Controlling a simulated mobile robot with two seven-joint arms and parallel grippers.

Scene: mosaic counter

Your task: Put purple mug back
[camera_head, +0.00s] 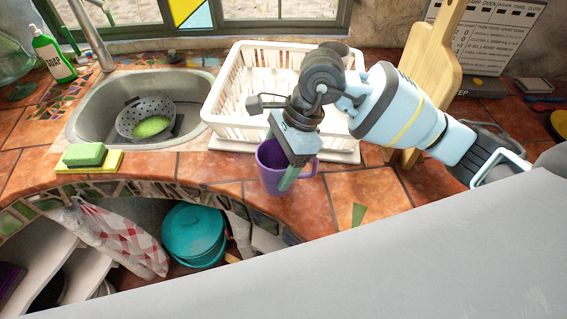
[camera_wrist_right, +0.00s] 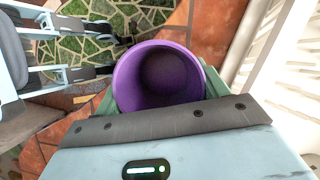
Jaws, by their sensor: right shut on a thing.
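The purple mug (camera_head: 268,170) is at the counter's front, before the dish rack, with its handle to the right in the head view. My right gripper (camera_head: 287,176) reaches down from above and is shut on the mug. In the right wrist view the mug (camera_wrist_right: 160,78) shows its open mouth and empty-looking inside, with green fingers at its sides. I cannot tell whether its bottom touches the counter. The white dish rack (camera_head: 232,115) stands just behind it, partly hidden by my right arm.
A sink (camera_head: 88,112) with a grey colander (camera_head: 133,121) lies left. A green sponge (camera_head: 84,154) on a yellow one sits at the front edge. A cutting board (camera_head: 425,70) stands right of the rack. A teal pot (camera_head: 193,235) is below. Tiles beside the mug are clear.

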